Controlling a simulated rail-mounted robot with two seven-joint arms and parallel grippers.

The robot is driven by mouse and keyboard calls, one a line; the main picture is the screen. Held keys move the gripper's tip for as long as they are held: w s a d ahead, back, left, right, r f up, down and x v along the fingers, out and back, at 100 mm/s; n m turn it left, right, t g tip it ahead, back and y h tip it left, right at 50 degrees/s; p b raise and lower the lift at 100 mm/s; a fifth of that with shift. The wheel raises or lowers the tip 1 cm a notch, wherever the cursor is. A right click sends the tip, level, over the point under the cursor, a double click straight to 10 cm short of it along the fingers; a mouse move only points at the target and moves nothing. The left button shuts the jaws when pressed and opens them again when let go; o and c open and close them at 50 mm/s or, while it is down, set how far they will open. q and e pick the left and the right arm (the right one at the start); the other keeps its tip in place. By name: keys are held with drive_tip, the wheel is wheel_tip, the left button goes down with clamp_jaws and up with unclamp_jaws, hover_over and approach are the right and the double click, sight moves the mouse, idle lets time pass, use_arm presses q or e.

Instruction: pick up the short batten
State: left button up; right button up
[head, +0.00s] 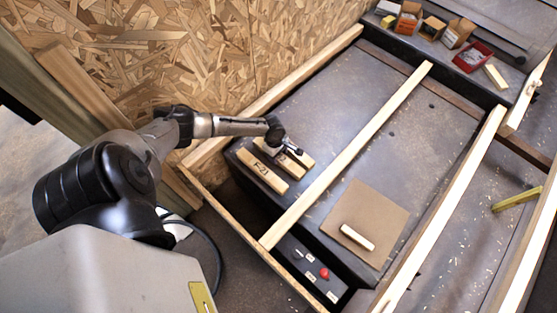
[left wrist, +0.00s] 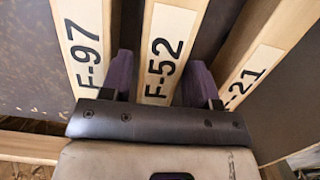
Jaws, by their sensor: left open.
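Three labelled wooden battens lie side by side on the dark surface at the end of my left arm. In the left wrist view they read F-97 (left wrist: 82,42), F-52 (left wrist: 172,40) and, partly hidden, -21 (left wrist: 262,62). The head view shows the F-21 batten (head: 263,178) nearest the front. My left gripper (head: 284,147) is over the group. In the left wrist view its open fingers (left wrist: 161,72) stand on either side of the F-52 batten, one in each gap. I cannot tell whether they touch it. A small pale unlabelled block (head: 357,237) lies apart on a brown square board.
Long timber rails (head: 350,150) cross the dark surface around the battens. An OSB wall (head: 220,50) rises behind my left arm. Small boxes (head: 433,27) and a red tray (head: 472,57) stand at the back right. A panel with a red button (head: 324,273) is at the front.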

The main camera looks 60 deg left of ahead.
use_arm(q)
drive_tip(key=shift+d+f+b, duration=0.15)
drive_tip(key=shift+f+b, duration=0.2)
drive_tip(key=shift+f, duration=0.55)
drive_tip(key=shift+c, duration=0.3)
drive_tip(key=c, duration=0.7)
drive_tip(key=shift+r, duration=0.1)
